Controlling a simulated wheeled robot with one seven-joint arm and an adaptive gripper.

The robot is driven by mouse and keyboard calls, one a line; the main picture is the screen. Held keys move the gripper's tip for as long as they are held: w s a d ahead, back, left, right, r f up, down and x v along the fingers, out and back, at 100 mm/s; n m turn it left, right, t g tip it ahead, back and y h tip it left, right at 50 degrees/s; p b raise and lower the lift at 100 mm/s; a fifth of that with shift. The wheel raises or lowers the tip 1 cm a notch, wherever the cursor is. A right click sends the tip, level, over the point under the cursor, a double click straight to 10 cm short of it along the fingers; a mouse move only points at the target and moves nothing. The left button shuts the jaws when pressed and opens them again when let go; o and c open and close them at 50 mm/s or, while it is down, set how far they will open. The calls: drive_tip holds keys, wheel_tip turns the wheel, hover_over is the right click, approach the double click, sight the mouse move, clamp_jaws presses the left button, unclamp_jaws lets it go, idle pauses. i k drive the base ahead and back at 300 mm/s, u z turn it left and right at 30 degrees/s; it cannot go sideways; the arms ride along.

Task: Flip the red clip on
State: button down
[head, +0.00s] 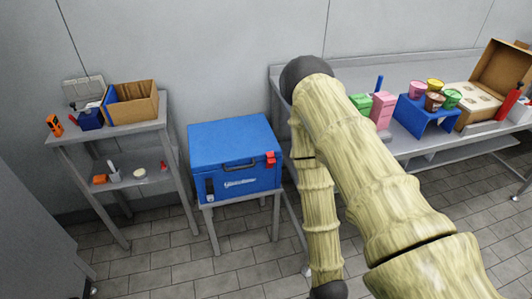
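A small red clip (270,158) is on the front of a blue box (235,181), near its upper right corner, at the lid's edge. I cannot tell whether the clip is fastened. The blue box has a blue lid (232,139), which lies closed, and a dark handle at the front. A dark piece (209,186) sits at the front's left side. My arm fills the middle and right of the head view and passes just right of the box. My gripper is not in view.
The box stands on a grey stand (211,222). A shelf (149,130) with a cardboard box (132,103) is on the left. A steel bench (418,147) on the right holds tubs on a blue riser (424,118). The tiled floor (170,252) in front is clear.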

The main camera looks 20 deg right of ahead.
sight(271, 161)
drive_tip(key=z, duration=0.5)
drive_tip(key=k, duration=1.15)
drive_tip(key=u, duration=0.1)
drive_tip(key=i, duration=0.75)
drive_tip(key=u, duration=0.35)
